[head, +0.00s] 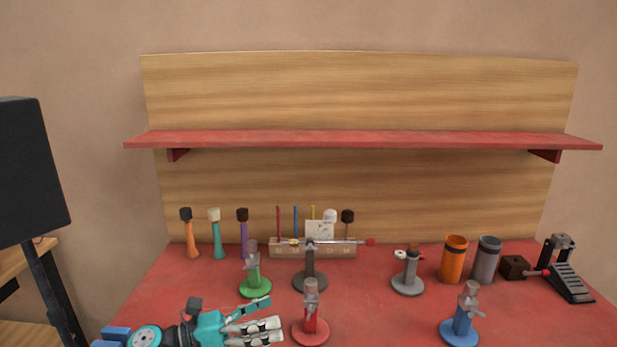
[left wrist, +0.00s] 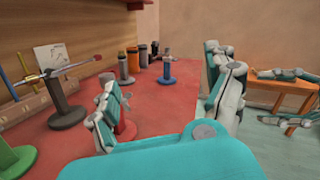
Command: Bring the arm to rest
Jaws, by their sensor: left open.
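My left gripper (head: 275,317) is in the lower left of the head view, low at the front of the red table (head: 385,315). Its teal and white fingers are spread, with nothing between them, and point right toward the red-based stand (head: 311,325). In the left wrist view the fingers (left wrist: 168,98) stand wide apart. The red-based stand (left wrist: 126,128) shows partly behind the left finger; I cannot tell if they touch. Teal and white parts, seemingly of my right gripper (left wrist: 290,98), show at the right edge of that view, cut off.
Green (head: 255,287), dark (head: 310,281), grey (head: 408,284) and blue (head: 460,332) stands are on the table. An orange cup (head: 453,262), a grey cup (head: 486,262) and a pedal (head: 569,283) are at right. Mallets (head: 217,238) stand at the back, under a red shelf (head: 360,139).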

